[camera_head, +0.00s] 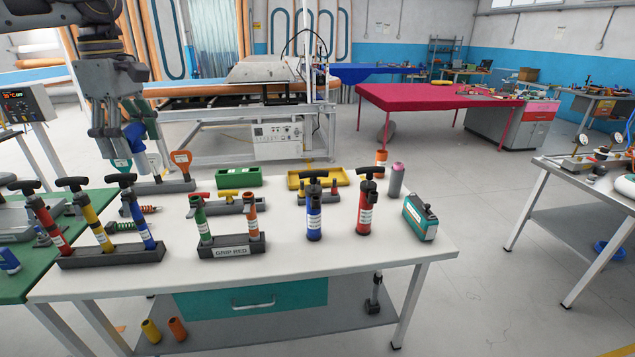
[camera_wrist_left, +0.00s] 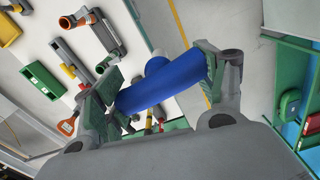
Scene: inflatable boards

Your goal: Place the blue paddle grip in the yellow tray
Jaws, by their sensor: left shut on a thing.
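My left gripper (camera_head: 128,142) is shut on the blue paddle grip (camera_head: 135,133) and holds it above the back left of the white table. In the left wrist view the blue paddle grip (camera_wrist_left: 172,82) is a smooth T-shaped piece, lying crosswise between the two finger pads of my left gripper (camera_wrist_left: 163,84). The yellow tray (camera_head: 318,172) sits at the back middle of the table, well right of the gripper. Part of the yellow tray (camera_wrist_left: 8,30) shows at the upper left of the left wrist view. My right gripper is not in view.
A green tray (camera_head: 240,178) stands left of the yellow one. Several hand pumps, including a blue one (camera_head: 314,212) and a red one (camera_head: 364,205), stand upright.

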